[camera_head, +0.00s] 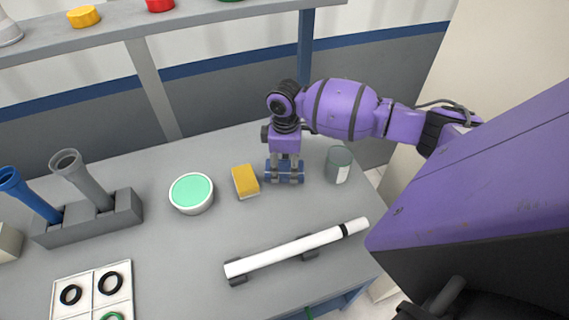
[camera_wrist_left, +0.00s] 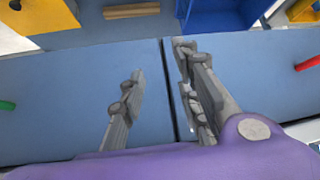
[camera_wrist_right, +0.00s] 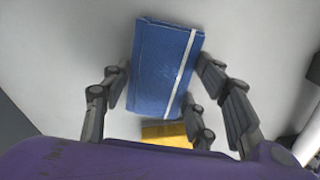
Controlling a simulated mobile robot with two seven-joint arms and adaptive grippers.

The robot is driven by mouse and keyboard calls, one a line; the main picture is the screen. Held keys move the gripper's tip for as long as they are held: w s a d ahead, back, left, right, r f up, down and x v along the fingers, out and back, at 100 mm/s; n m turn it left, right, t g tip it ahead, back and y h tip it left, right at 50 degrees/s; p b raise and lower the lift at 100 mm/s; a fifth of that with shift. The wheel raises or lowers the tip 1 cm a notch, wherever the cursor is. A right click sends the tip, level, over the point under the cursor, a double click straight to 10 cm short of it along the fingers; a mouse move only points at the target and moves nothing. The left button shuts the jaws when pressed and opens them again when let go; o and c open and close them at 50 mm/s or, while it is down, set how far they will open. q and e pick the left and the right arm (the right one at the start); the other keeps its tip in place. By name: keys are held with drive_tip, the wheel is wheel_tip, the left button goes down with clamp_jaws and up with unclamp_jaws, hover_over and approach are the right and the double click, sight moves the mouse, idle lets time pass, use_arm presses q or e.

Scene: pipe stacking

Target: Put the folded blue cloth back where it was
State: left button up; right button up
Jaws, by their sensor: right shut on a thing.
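The folded blue cloth (camera_head: 285,178) is at the right back of the grey table, between the yellow sponge and the grey can. It also shows in the right wrist view (camera_wrist_right: 160,65), a blue block shape with a white stripe along one side. My right gripper (camera_head: 285,172) points down over the cloth and is shut on it, with fingers (camera_wrist_right: 167,95) at both sides. I cannot tell whether the cloth touches the table. My left gripper (camera_wrist_left: 158,75) shows only in its own wrist view, with its fingers apart and nothing between them.
A yellow sponge (camera_head: 245,181) lies just left of the cloth, and a grey can (camera_head: 339,165) stands just right. A mint-topped bowl (camera_head: 191,193), a pipe rack (camera_head: 90,220) and a white pipe (camera_head: 295,248) on supports are around. A shelf (camera_head: 150,28) runs above the back.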

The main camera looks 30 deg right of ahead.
sight(285, 168)
drive_tip(key=shift+r, duration=0.1)
drive_tip(key=o, duration=1.1)
wheel_tip(285, 168, up, 12)
drive_tip(key=shift+p, duration=0.3)
